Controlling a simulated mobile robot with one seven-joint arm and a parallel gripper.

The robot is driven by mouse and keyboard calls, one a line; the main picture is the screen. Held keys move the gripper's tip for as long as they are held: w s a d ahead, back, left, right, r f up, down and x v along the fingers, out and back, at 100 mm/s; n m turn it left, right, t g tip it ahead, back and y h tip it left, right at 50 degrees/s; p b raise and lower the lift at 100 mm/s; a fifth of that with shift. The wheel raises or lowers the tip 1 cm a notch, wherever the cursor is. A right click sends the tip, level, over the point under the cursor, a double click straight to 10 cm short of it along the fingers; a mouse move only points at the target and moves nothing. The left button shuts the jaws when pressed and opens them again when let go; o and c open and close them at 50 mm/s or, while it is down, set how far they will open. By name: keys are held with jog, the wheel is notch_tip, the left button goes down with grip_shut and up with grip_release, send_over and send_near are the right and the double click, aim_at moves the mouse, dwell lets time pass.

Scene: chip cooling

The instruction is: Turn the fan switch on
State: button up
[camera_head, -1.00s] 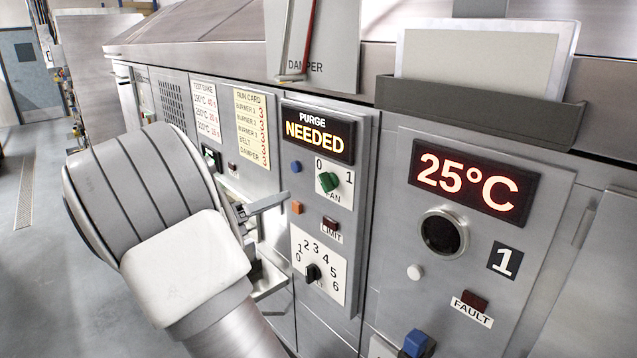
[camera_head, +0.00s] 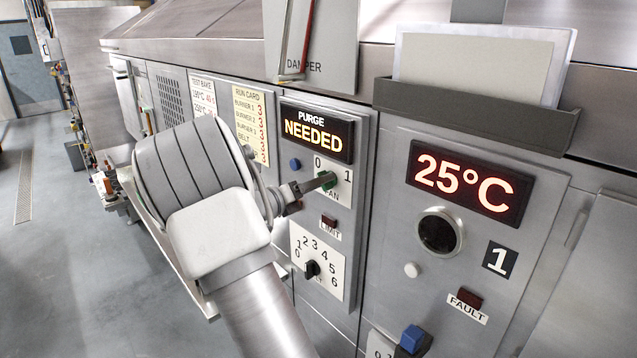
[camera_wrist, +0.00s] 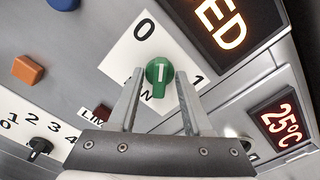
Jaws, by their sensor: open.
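The fan switch is a green knob (camera_head: 329,178) on a white plate marked 0 and 1, on the grey oven panel. In the wrist view the knob (camera_wrist: 159,74) has a white line that points up, nearer the 0 than the 1. My gripper (camera_wrist: 161,80) is open, with one finger on each side of the knob; I cannot tell whether either touches it. In the head view my gripper (camera_head: 316,184) reaches the knob from the left and partly hides it and the FAN label.
Around the knob are a blue button (camera_head: 295,164), a dark LIMIT lamp (camera_head: 329,221), and a black numbered dial (camera_head: 312,268) below. A lit PURGE NEEDED display (camera_head: 317,131) sits above. A 25°C display (camera_head: 473,184) is to the right. An orange button (camera_wrist: 28,70) shows in the wrist view.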

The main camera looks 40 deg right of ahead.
grip_shut()
dwell(0.4)
jog(key=m+b, duration=1.5)
jog(key=shift+s+m+b, duration=0.15)
jog(key=shift+m+b, duration=0.15)
jog(key=shift+m, duration=0.1)
dwell(0.5)
grip_release()
jog(key=shift+a, duration=0.1)
